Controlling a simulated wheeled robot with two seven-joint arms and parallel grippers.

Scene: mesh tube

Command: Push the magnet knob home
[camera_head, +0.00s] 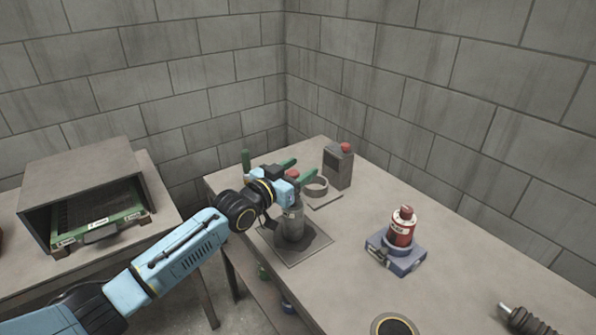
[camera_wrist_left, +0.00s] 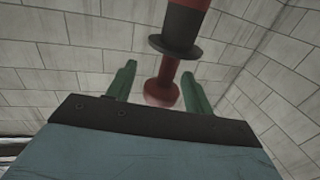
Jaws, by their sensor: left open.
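A grey upright cylinder (camera_head: 292,222) stands on a dark square plate (camera_head: 305,246) on the table. A small red knob (camera_head: 293,173) shows at its top, beside my left gripper (camera_head: 298,169). The left gripper's green fingers are open and reach past the knob. In the left wrist view, a round red knob end (camera_wrist_left: 162,92) lies between the open fingers (camera_wrist_left: 158,72), with a dark collar (camera_wrist_left: 175,47) and red shaft beyond it. I cannot tell whether the fingers touch it. The gripper and arm hide part of the cylinder. My right gripper is not in view.
A grey box with a red top button (camera_head: 338,165) and a ring on a plate (camera_head: 316,187) stand close behind the gripper. A red canister (camera_head: 402,228) sits on a blue base to the right. A dark ribbed part (camera_head: 526,320) lies at lower right.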

